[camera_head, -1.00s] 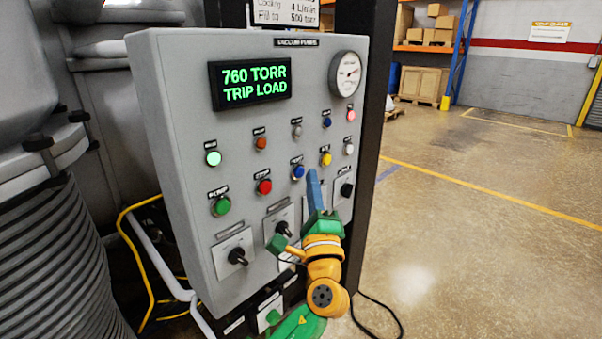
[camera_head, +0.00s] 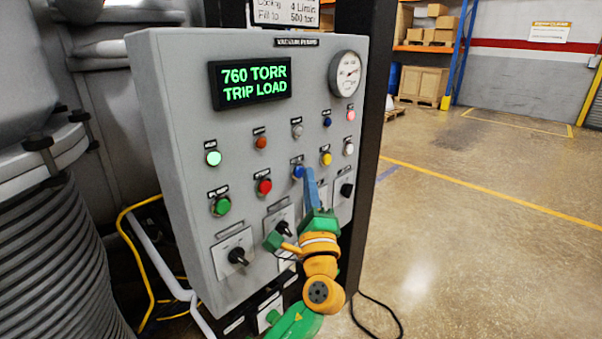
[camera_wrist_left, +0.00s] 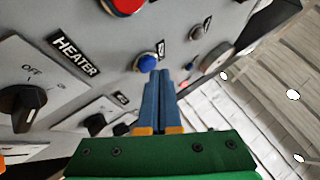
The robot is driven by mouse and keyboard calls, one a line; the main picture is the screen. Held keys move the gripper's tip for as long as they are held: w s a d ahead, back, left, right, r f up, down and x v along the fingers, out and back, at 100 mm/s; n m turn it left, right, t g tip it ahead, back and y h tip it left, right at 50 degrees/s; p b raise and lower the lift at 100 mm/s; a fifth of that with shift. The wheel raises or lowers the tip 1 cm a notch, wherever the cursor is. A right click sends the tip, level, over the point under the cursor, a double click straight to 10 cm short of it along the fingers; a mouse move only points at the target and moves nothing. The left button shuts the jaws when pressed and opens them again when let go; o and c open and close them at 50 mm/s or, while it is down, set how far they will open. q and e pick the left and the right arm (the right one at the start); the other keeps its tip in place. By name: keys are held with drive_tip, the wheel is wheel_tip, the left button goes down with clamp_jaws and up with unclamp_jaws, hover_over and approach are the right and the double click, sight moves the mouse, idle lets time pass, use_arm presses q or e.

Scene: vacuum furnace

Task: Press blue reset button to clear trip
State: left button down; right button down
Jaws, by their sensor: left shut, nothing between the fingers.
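The blue button (camera_head: 298,171) is in the lower row of the grey control panel (camera_head: 170,110), between a red and a yellow button. My left gripper (camera_head: 310,173) is shut and empty, its blue fingers pointing up at the panel. In the head view the fingertips are just right of the blue button and partly overlap its edge. In the left wrist view the blue button (camera_wrist_left: 148,62) is just beyond the fingertips (camera_wrist_left: 158,73); I cannot tell whether they touch. The display (camera_head: 250,83) reads "760 TORR TRIP LOAD". My right gripper is out of view.
A red button (camera_head: 264,187), a yellow button (camera_head: 326,159) and a black rotary knob (camera_head: 238,256) are nearby on the panel. A smaller blue indicator (camera_head: 327,122) is above. Open floor (camera_head: 460,260) is to the right.

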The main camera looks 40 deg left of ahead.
use_arm(q)
drive_tip(key=shift+a, duration=0.35)
idle(0.7)
drive_tip(key=shift+d, duration=0.75)
drive_tip(key=d+b, duration=0.1)
drive_tip(key=d, duration=0.4)
drive_tip(key=shift+s, duration=0.2)
idle(0.7)
